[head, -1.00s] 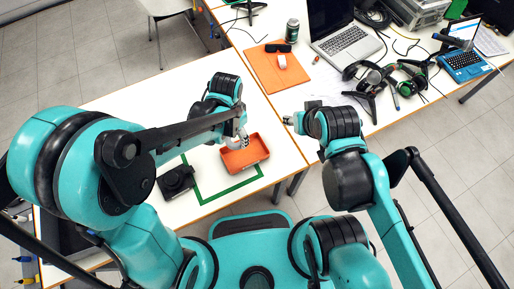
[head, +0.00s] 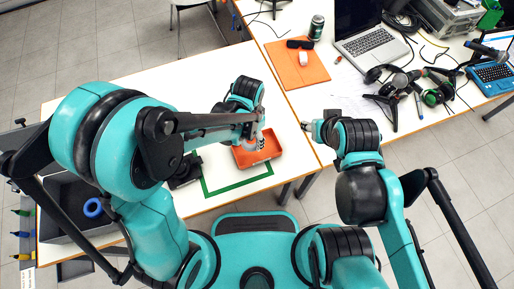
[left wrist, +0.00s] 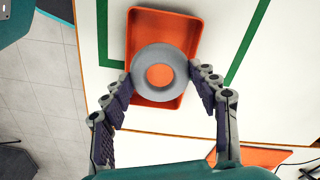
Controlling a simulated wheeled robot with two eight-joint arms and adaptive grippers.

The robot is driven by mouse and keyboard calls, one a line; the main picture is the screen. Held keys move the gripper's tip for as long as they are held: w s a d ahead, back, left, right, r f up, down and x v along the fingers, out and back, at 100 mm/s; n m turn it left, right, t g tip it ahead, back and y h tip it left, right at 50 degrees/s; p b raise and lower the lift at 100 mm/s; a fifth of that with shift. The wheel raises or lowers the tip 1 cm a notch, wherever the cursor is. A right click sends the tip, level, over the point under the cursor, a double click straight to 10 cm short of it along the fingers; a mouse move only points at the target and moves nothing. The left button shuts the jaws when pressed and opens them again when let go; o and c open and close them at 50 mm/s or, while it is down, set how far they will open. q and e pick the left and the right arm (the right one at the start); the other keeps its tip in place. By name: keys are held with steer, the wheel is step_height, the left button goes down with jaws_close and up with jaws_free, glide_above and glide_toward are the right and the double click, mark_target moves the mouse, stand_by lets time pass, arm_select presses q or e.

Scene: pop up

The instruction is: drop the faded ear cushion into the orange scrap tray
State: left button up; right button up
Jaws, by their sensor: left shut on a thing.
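The faded ear cushion is a pale grey ring (left wrist: 160,96), seen in the left wrist view between the two fingers of my left gripper (left wrist: 160,78). The fingers press on its opposite sides. The orange scrap tray (left wrist: 136,22) lies below the cushion, and its floor shows through the ring's hole. In the head view my left gripper (head: 257,141) is over the orange tray (head: 273,155), and the cushion is mostly hidden there. My right gripper (head: 308,126) is empty beside the table edge, right of the tray; its finger opening is too small to judge.
Green tape (head: 238,186) marks the table around the tray. A black object (head: 184,173) sits left of the tray. A dark bin with a blue ring (head: 93,208) is at lower left. An orange mat (head: 297,66), laptop and headsets occupy the far table.

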arm_select(q)
steer(key=o, duration=1.4)
steer(key=shift+c, duration=0.2)
step_height(320, 180, up, 12)
steer(key=shift+a, duration=0.1)
steer(key=s+a+r+n+t, duration=0.2)
steer(key=a+n, duration=0.3)
steer(key=a, duration=0.4)
steer(key=s+a+r+n+t, duration=0.1)
steer(key=s+a+n+t, duration=0.2)
steer(key=a+n+t, duration=0.2)
steer(key=a, duration=0.3)
steer(key=shift+a+r, duration=0.35)
